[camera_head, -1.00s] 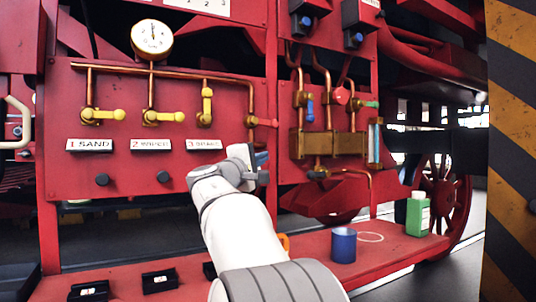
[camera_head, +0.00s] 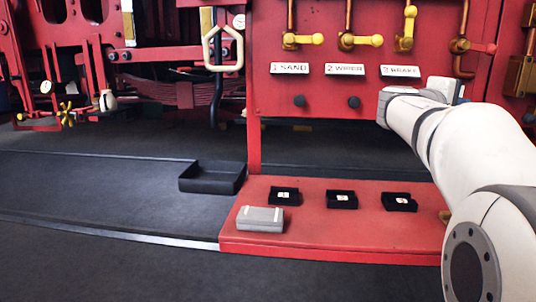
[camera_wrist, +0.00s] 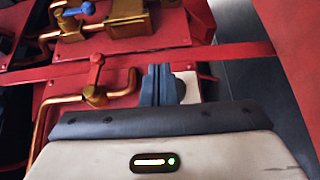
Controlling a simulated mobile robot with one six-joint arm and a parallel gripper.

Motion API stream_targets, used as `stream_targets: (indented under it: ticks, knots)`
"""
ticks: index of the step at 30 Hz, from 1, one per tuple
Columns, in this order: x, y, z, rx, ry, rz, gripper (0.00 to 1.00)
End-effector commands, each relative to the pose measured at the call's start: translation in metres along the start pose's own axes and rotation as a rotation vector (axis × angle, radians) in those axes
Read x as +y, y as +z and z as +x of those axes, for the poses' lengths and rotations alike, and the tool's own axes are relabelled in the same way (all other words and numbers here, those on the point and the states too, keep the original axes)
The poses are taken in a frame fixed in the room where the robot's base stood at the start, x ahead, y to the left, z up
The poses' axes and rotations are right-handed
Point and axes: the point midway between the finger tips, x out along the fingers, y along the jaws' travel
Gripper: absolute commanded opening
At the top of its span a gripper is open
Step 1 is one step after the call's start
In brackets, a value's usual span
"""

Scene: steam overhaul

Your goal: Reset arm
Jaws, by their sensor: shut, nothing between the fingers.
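My arm reaches in from the right in the head view, with my gripper (camera_head: 452,88) in front of the red panel, beside the "3 BRAKE" label (camera_head: 385,71). The fingertips are mostly hidden there by the wrist. In the wrist view my gripper (camera_wrist: 158,72) has its dark blue-grey fingers together with nothing between them. Part of a white label (camera_wrist: 188,85) lies behind them. Valves one (camera_head: 300,40) and two (camera_head: 358,40) have yellow handles lying sideways; the third valve (camera_head: 407,28) has its handle upright.
The red step (camera_head: 330,240) below the panel holds three small black trays (camera_head: 285,197) and a grey box (camera_head: 260,218). An open black tray (camera_head: 212,178) sits on the dark floor to the left. A cream hook-shaped handle (camera_head: 222,48) hangs left of the panel. The floor in front is clear.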

Motion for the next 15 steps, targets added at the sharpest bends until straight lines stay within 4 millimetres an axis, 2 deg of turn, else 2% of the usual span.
stream_targets:
  ticks: [1,8,15]
  knots:
    - [0.014,0.002,-0.013,0.012,-0.072,0.025,0.0]
    - [-0.018,0.016,-0.075,0.035,-0.429,0.14,0.0]
    - [-0.045,0.04,-0.162,0.02,-0.797,0.247,0.0]
